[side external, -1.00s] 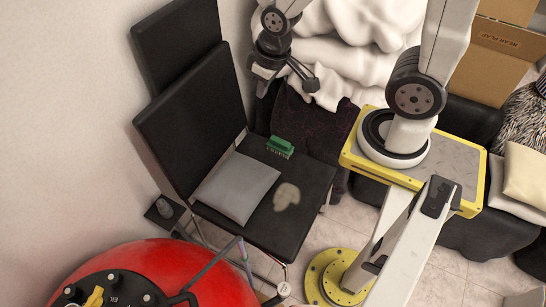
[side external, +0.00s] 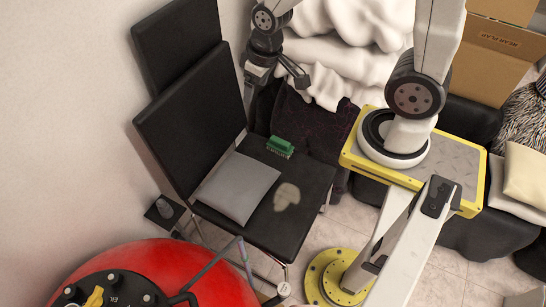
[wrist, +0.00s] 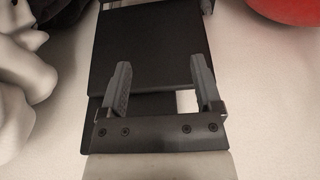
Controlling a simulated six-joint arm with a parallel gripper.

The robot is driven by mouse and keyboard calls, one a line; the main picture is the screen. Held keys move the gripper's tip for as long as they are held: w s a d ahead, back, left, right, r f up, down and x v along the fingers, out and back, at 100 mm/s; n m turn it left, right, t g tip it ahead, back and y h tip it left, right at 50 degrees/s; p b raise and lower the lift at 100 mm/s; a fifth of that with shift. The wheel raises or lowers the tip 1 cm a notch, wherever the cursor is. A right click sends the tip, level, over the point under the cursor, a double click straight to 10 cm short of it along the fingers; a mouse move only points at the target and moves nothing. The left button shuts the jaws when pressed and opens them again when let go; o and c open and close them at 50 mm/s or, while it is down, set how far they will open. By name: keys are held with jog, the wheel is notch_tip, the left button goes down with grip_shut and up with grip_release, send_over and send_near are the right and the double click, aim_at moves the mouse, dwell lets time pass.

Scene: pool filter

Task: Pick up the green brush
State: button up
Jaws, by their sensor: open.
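The green brush (side external: 280,146) lies on the black chair seat (side external: 262,226), near its back right edge in the side view, bristles facing the camera side. My gripper (side external: 278,92) is open and empty, up and to the left of the brush in the picture and apart from it, beside the chair's backrest. In the wrist view my gripper (wrist: 163,85) shows two spread fingers with nothing between them. The brush is not visible in the wrist view, which shows black chair panels and a pale wall.
A grey cushion (side external: 237,188) and a beige patch (side external: 287,196) are on the seat. The black backrest (side external: 188,115) rises at left. A red round tank (side external: 165,275) stands in front. White draped cloth (side external: 345,50) is behind my gripper.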

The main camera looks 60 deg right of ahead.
jog(key=w+d+f, duration=0.6)
jog(key=w+f, duration=0.1)
jog(key=w, duration=0.1)
send_over(281, 141)
jog(key=shift+m+g, duration=0.4)
notch_tip(281, 141, down, 34)
jog(key=shift+s+a+r, duration=0.15)
jog(key=shift+r, duration=0.05)
jog(key=shift+s+f, duration=0.3)
jog(key=shift+f, duration=0.15)
jog(key=shift+f, duration=0.15)
jog(key=shift+w+f, duration=0.2)
jog(key=shift+f, duration=0.95)
jog(key=shift+f, duration=0.1)
